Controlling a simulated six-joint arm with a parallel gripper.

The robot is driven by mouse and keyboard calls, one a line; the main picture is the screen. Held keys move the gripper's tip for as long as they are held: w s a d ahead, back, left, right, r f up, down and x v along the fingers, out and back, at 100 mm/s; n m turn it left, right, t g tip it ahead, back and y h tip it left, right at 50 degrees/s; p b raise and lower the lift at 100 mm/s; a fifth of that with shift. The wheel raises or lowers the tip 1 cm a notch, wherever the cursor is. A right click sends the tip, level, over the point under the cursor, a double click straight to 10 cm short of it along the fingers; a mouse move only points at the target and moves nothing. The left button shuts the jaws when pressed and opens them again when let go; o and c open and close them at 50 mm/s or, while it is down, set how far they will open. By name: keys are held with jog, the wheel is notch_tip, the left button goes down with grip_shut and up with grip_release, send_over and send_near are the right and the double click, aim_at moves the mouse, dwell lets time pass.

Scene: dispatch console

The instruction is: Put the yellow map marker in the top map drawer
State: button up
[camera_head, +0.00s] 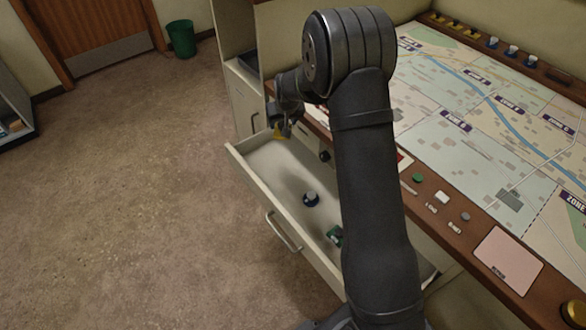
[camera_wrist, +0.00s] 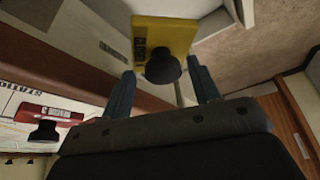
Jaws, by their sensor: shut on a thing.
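My gripper (camera_head: 284,124) is shut on the yellow map marker (camera_head: 279,134), above the far end of the open top drawer (camera_head: 262,188). In the wrist view the marker (camera_wrist: 178,36) is a flat yellow block with a black knob, and the knob sits between the two fingers of my gripper (camera_wrist: 163,80). The drawer is pulled out to the left of the console. A blue marker (camera_head: 311,200) and a green marker (camera_head: 335,234) lie on its floor. My arm hides the drawer's near right part.
The console map (camera_head: 470,95) lies to the right, with several markers along its back edge. A red marker (camera_wrist: 50,113) is on the map side in the wrist view. Buttons (camera_head: 418,178) line the console's front edge. A green bin (camera_head: 181,38) stands far off.

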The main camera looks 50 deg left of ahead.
aim_at(284, 169)
notch_tip(284, 169, down, 23)
dwell(0.4)
jog(key=o, duration=1)
jog(key=shift+f, duration=0.15)
jog(key=v, duration=1.2)
